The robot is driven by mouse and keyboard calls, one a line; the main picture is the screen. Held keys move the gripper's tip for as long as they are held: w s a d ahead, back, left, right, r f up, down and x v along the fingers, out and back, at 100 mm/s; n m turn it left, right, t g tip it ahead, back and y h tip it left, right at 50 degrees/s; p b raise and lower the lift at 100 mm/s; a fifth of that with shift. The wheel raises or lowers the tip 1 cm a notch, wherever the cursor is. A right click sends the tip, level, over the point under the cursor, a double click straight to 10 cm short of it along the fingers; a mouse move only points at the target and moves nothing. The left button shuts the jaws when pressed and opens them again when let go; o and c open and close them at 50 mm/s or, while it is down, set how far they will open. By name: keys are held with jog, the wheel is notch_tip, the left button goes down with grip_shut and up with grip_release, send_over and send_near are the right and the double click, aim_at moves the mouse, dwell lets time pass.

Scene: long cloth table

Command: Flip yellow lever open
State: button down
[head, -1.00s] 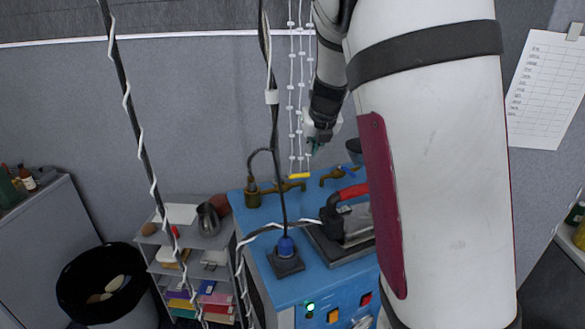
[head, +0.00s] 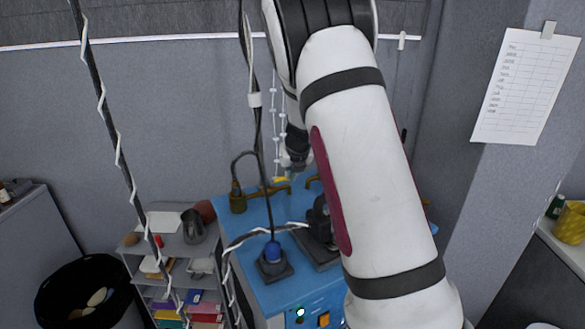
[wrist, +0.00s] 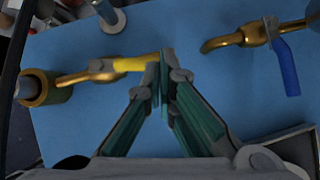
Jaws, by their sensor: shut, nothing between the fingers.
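The yellow lever (wrist: 136,62) sits on a brass valve (wrist: 84,78) above the blue surface, lying roughly in line with the brass pipe. In the head view the yellow lever (head: 280,180) is small and partly hidden by my arm. My gripper (wrist: 165,56) is shut and empty. Its fingertips are at the right, free end of the yellow lever, touching or very near it; I cannot tell which. My gripper also shows small in the head view (head: 292,176), by the lever.
A second brass tap with a blue lever (wrist: 286,66) is to the right. The blue unit (head: 277,290) carries a dark iron (head: 318,222), partly hidden by my arm. A cable with a white cord (head: 118,165) hangs in front. Grey shelves (head: 140,262) stand left.

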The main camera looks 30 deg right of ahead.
jog(key=shift+w+f, duration=0.1)
jog(key=shift+f, duration=0.05)
jog(key=shift+w+d+n+y+b, duration=0.15)
jog(key=shift+w+d+n+b, duration=0.1)
jog(key=shift+w+b, duration=0.35)
jog(key=shift+w+d+n+y+b, duration=0.2)
jog(key=shift+w+n+b, duration=0.1)
jog(key=shift+b, duration=0.5)
jog(key=shift+s, duration=0.15)
jog(key=shift+s+a+p, duration=0.45)
jog(key=shift+s, duration=0.15)
